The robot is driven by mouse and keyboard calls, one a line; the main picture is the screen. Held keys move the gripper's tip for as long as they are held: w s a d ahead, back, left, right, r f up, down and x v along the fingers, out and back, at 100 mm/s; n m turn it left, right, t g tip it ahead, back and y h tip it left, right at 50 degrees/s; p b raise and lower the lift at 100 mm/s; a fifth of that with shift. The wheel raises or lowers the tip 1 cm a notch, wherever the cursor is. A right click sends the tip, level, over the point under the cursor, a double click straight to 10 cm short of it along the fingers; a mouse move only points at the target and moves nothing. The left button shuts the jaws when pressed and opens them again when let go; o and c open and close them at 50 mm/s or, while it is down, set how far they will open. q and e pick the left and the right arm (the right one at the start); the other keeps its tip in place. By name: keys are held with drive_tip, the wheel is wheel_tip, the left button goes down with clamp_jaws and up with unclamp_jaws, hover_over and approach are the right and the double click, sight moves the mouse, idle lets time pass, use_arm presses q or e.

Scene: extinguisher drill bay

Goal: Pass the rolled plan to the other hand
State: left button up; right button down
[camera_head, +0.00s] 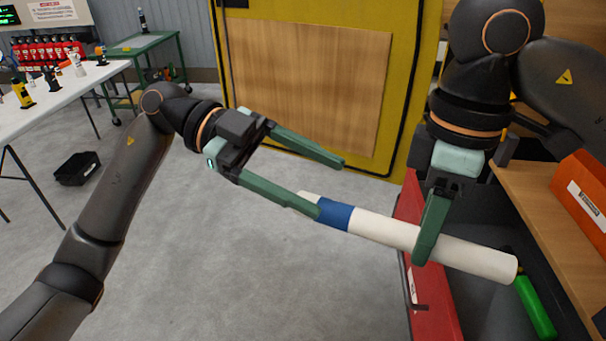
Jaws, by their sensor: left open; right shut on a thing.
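The rolled plan is a long white tube (384,232) with a blue band near its left end. It lies across the right half of the head view, tilted down to the right. My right gripper (431,245) comes from above and is shut on the plan right of its middle; only one finger shows clearly. My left gripper (332,188) is open, its two green fingers pointing right. Its nearer fingertip overlaps the plan's left end beside the blue band in the picture. I cannot tell whether it touches the plan.
A red-sided drawer or bin (433,312) with a green cylinder (535,306) lies below the plan. A wooden bench top (540,205) with an orange box (584,205) is at right. A yellow-framed wooden panel (305,80) stands behind. A white table (60,95) is at left.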

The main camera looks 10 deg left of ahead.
sight(389, 231)
use_arm(q)
drive_tip(key=shift+a+f+y, duration=0.1)
drive_tip(key=shift+a+y, duration=0.2)
drive_tip(key=shift+y, duration=0.3)
drive_tip(key=shift+d+f+n, duration=0.15)
drive_tip(key=shift+n, duration=0.15)
drive_tip(key=x, duration=1.1)
drive_tip(key=shift+d+f, duration=0.15)
drive_tip(key=shift+d, duration=0.05)
clamp_jaws()
unclamp_jaws()
drive_tip(key=v, duration=1.2)
